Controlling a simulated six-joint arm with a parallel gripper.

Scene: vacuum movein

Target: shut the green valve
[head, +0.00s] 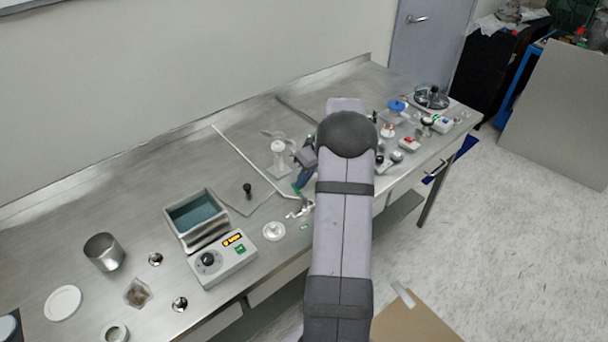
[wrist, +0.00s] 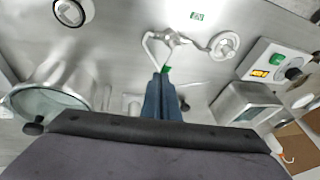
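The green valve part (wrist: 166,70) shows as a small green patch right at my fingertips in the wrist view. Beyond it is a bright metal fitting (wrist: 172,40) with a bent pale arm. In the head view the fitting (head: 299,211) lies near the front edge of the bench, and a green patch (head: 297,189) is just above it. My gripper (wrist: 160,74) points at the valve, its two blue-grey fingers close together. It also shows in the head view (head: 301,182), partly behind my arm. The fingers hide most of the green part; whether they grip it is unclear.
A round white flange (head: 274,231) lies beside the fitting. A control box (head: 222,262) and an open bath (head: 197,219) stand to the left. A white stand (head: 279,158) is close behind my gripper. Several small devices crowd the bench's right end.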

